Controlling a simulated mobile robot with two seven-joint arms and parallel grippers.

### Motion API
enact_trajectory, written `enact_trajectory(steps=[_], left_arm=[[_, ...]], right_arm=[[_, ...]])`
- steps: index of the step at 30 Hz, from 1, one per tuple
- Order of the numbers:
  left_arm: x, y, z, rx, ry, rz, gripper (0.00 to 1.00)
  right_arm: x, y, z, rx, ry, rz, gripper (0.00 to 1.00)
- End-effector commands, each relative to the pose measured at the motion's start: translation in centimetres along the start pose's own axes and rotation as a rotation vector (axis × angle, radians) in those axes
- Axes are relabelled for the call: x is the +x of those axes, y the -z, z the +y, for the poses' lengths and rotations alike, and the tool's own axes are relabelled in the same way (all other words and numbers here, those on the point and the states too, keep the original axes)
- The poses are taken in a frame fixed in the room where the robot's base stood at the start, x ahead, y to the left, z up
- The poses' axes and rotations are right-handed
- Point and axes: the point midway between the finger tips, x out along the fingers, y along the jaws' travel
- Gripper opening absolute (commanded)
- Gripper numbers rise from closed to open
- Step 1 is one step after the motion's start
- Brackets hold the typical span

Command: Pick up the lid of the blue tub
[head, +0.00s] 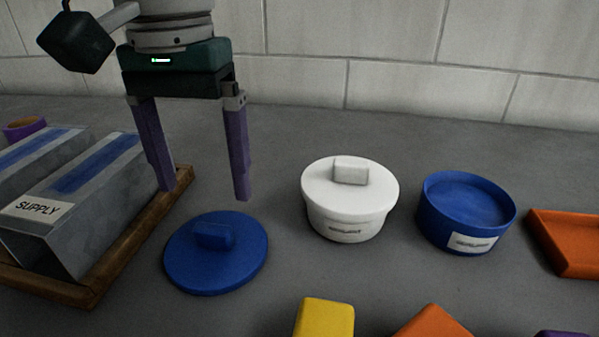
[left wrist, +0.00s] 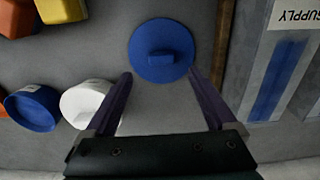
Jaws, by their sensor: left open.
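The blue lid (head: 216,262), a flat round disc with a block-shaped knob on top, lies on the grey surface, off its tub. It also shows in the left wrist view (left wrist: 162,68), ahead of the fingers. The blue tub (head: 466,215) stands uncovered to the right, with a white label on its front; it shows in the left wrist view (left wrist: 33,108) too. My left gripper (head: 208,192) is open and empty, its purple fingers pointing down above and behind the lid. It is apart from the lid. My right gripper is not in view.
A white tub with its lid on (head: 350,200) stands between the blue lid and blue tub. A wooden tray (head: 95,283) with grey SUPPLY ducts (head: 85,205) is close on the left. Yellow (head: 325,317) and orange (head: 433,322) blocks lie in front; a wall is behind.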

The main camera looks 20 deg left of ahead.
Motion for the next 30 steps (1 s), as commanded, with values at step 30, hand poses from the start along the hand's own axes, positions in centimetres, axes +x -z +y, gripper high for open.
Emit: enact_trajectory(steps=[30], left_arm=[[7.3,0.0,-0.3,0.005,-0.001,0.003,0.7]], right_arm=[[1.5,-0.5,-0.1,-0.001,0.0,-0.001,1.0]])
